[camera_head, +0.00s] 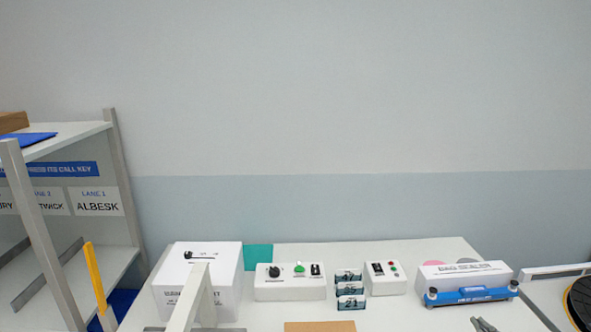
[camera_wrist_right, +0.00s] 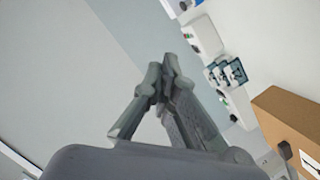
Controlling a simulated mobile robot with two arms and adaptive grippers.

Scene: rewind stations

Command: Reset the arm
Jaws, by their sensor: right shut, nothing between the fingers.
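My right gripper (camera_head: 483,325) shows only as small dark fingertips at the bottom edge of the head view, in front of the white box with the blue bar. In the right wrist view its grey fingers (camera_wrist_right: 163,82) are closed together with nothing between them. It is apart from the things on the table. My left gripper is not in view.
The white table (camera_head: 330,250) holds a white box (camera_head: 222,262), a control box with a green knob (camera_head: 290,290), stacked dark cards (camera_head: 350,288), a smaller button box (camera_head: 386,278) and a blue-barred box (camera_head: 468,285). A shelf (camera_head: 85,135) stands left.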

